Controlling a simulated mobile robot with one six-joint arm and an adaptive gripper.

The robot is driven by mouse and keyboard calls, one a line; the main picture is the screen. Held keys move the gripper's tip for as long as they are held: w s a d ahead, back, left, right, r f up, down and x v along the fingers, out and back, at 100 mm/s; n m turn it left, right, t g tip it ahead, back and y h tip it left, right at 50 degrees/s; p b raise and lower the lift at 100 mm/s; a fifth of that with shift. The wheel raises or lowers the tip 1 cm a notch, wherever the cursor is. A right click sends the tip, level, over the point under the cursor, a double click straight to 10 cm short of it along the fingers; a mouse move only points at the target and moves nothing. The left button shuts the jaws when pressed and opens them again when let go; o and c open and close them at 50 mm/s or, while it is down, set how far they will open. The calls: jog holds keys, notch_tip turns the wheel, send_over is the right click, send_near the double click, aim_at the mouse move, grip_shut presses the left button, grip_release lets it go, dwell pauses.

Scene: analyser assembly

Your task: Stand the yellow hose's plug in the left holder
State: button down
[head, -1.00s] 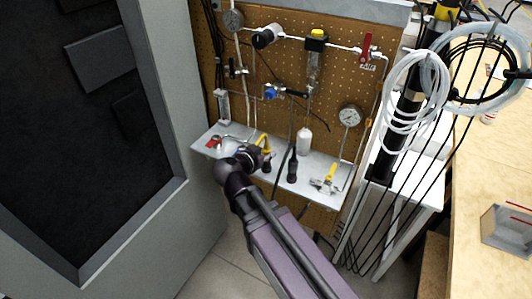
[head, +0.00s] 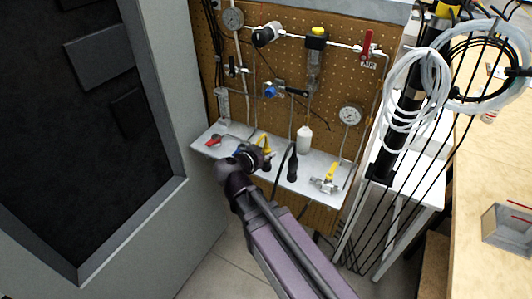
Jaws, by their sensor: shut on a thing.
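The yellow hose (head: 264,142) shows as a short bent yellow piece just beyond my gripper, over the shelf. My gripper (head: 252,155) is at the left half of the shelf, seen from behind. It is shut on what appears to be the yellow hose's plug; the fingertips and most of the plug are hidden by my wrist. A dark upright plug (head: 292,166) on a dark hose stands on the shelf to the right of my gripper. The left holder cannot be made out; it may be hidden behind my gripper.
The grey shelf (head: 312,168) also carries a white bottle (head: 304,140), a yellow-handled valve (head: 328,181) and a red-handled part (head: 213,141). A pegboard (head: 290,60) with gauges and pipes rises behind. A grey cabinet (head: 205,215) stands close on the left.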

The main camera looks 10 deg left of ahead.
jog(key=shift+c, duration=1.5)
grip_release()
jog(key=shift+r+p, duration=1.3)
jog(key=shift+s+a+r+p, duration=0.1)
jog(key=shift+s+r+p, duration=0.1)
jog(key=shift+r+p, duration=0.35)
jog(key=shift+s+a+r+p, duration=0.1)
jog(key=shift+s+r+p, duration=0.1)
jog(key=shift+r+p, duration=0.3)
jog(key=w+a, duration=0.3)
jog(key=a, duration=0.3)
jog(key=w+a, duration=0.3)
jog(key=a, duration=0.3)
jog(key=w+a, duration=0.4)
jog(key=a, duration=0.2)
jog(key=shift+w+a, duration=0.1)
jog(key=shift+a, duration=0.1)
